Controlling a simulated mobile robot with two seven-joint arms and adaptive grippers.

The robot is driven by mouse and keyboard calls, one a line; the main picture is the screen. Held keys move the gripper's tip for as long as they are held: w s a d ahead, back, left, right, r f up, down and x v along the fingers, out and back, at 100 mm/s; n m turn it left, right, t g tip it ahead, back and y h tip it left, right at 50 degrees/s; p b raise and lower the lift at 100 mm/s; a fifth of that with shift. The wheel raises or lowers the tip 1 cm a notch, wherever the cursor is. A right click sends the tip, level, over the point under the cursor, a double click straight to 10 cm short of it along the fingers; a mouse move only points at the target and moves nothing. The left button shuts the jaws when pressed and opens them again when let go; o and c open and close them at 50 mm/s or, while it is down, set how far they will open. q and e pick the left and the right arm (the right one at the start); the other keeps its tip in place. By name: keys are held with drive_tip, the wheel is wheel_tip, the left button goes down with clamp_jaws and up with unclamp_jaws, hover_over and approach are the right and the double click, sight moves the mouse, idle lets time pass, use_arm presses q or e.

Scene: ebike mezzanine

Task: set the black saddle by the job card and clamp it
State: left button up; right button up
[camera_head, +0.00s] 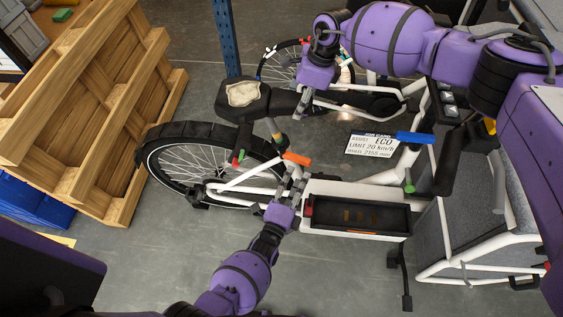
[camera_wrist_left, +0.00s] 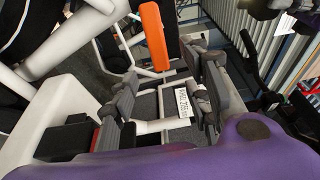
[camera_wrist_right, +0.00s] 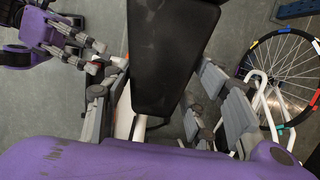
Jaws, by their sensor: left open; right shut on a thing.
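The black saddle (camera_head: 283,103), with a worn beige patch at its wide end, is above the rear of the white cargo bike in the head view. My right gripper (camera_head: 304,92) is shut on it; the saddle (camera_wrist_right: 165,60) lies between the fingers in the right wrist view. Its underside and post seating are partly hidden. The job card (camera_head: 373,145), a white plate reading ECO and LIMIT 20 km/h, is to the right, below the saddle's level in the picture. My left gripper (camera_head: 287,193) is open near an orange lever (camera_head: 297,158); the lever (camera_wrist_left: 153,37) is ahead of its fingers in the left wrist view.
A black tray (camera_head: 360,232) sits on the bike frame below. The spoked rear wheel (camera_head: 185,160) is left. A wooden pallet (camera_head: 95,110) and blue post (camera_head: 225,35) stand beyond.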

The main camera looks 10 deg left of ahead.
use_arm(q)
drive_tip(key=v, duration=1)
drive_tip(key=shift+s, duration=0.3)
drive_tip(key=shift+s+a, duration=0.15)
drive_tip(key=shift+s, duration=0.15)
drive_tip(key=shift+c, duration=0.9)
drive_tip(key=c, duration=0.3)
drive_tip(key=shift+w+d+r, duration=0.1)
drive_tip(key=shift+d, duration=0.25)
drive_tip(key=shift+c, duration=1.3)
drive_tip(key=d+g, duration=0.1)
drive_tip(key=w+d+g, duration=0.1)
drive_tip(key=d+r+g, duration=0.1)
drive_tip(key=shift+w+r+m+h, duration=0.15)
drive_tip(key=shift+w+m+h, duration=0.15)
drive_tip(key=shift+m, duration=0.1)
clamp_jaws()
drive_tip(key=w+d+n+g+y, duration=0.1)
drive_tip(key=w+d+g+y, duration=0.1)
drive_tip(key=w, duration=1)
drive_tip(key=shift+d+f+g, duration=0.2)
drive_tip(key=shift+f+g, duration=0.1)
drive_tip(key=shift+f, duration=0.05)
